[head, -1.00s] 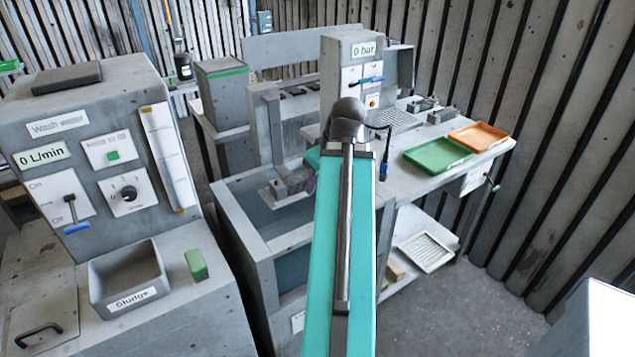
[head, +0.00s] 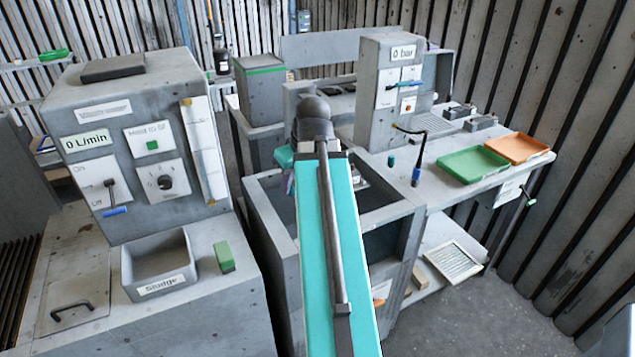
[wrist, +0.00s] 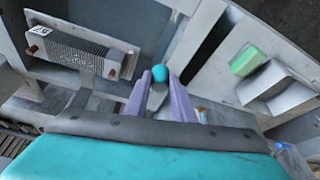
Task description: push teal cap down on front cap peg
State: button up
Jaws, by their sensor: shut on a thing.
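In the wrist view, my gripper (wrist: 164,90) has its two purple fingers close together on a small round teal cap (wrist: 160,73), which sits at their tips. In the head view, my own arm hides the held cap; only a bit of a purple finger (head: 290,184) shows beside it, over the tub. A grey finned block (wrist: 80,52) with a white label lies left of the fingers in the wrist view, apart from the cap. I cannot make out which part is the front cap peg.
A grey tub (head: 395,212) stands below my arm. The wash cabinet (head: 125,150) with a sludge bin (head: 158,262) and a green block (head: 224,257) is on the left. A small teal cylinder (head: 391,161), a green tray (head: 473,165) and an orange tray (head: 517,148) are on the right bench.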

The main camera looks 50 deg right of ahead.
jog(key=w+a, duration=0.5)
jog(key=a, duration=0.6)
jog(key=w+a+n, duration=0.1)
jog(key=w+a, duration=0.5)
jog(key=a, duration=0.6)
jog(key=w+a, duration=0.5)
jog(key=a, duration=0.7)
jog(key=shift+w+n+y, duration=0.15)
jog(key=shift+n+y, duration=0.15)
jog(key=shift+a, duration=0.1)
